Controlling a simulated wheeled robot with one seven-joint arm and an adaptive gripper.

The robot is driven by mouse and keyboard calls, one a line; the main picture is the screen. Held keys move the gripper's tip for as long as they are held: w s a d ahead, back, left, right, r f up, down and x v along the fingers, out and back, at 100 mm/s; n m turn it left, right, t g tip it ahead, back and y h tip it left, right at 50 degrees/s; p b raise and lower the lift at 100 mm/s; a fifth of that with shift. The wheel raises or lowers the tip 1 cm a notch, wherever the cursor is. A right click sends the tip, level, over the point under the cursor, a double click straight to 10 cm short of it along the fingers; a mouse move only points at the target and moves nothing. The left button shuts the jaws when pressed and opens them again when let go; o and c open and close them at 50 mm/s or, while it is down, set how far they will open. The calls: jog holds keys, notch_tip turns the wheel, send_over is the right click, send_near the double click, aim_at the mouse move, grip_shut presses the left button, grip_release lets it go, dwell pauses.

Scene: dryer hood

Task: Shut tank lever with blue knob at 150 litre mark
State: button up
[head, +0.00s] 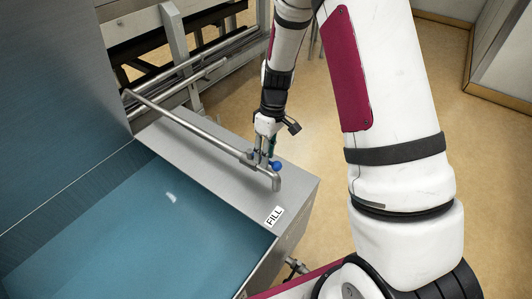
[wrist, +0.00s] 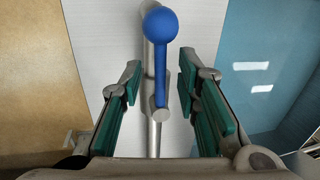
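The blue knob (head: 277,166) sits on the lever beside the steel fill pipe (head: 200,132) at the tank's rim. In the wrist view the round blue knob (wrist: 167,27) tops a short blue lever stem (wrist: 160,78). My gripper (head: 265,152) points down at the lever. In the wrist view my gripper (wrist: 160,82) is open, with one teal-padded finger on each side of the stem and a gap on both sides. The tank (head: 120,225) holds blue water. No litre marks can be read.
A FILL label (head: 274,216) lies on the steel rim (head: 300,190) near the pipe's bent outlet. Steel rails (head: 190,75) stand behind the pipe. A tall steel panel (head: 50,90) rises at the left. Tan floor (head: 330,130) is open to the right of the tank.

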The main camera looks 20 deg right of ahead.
grip_shut()
dwell(0.3)
jog(key=w+n+h, duration=0.3)
jog(key=w+n, duration=0.4)
jog(key=n, duration=1)
jog(key=shift+w+d+n+g, duration=0.3)
jog(key=shift+w, duration=0.05)
dwell(0.3)
jog(key=shift+a, duration=0.1)
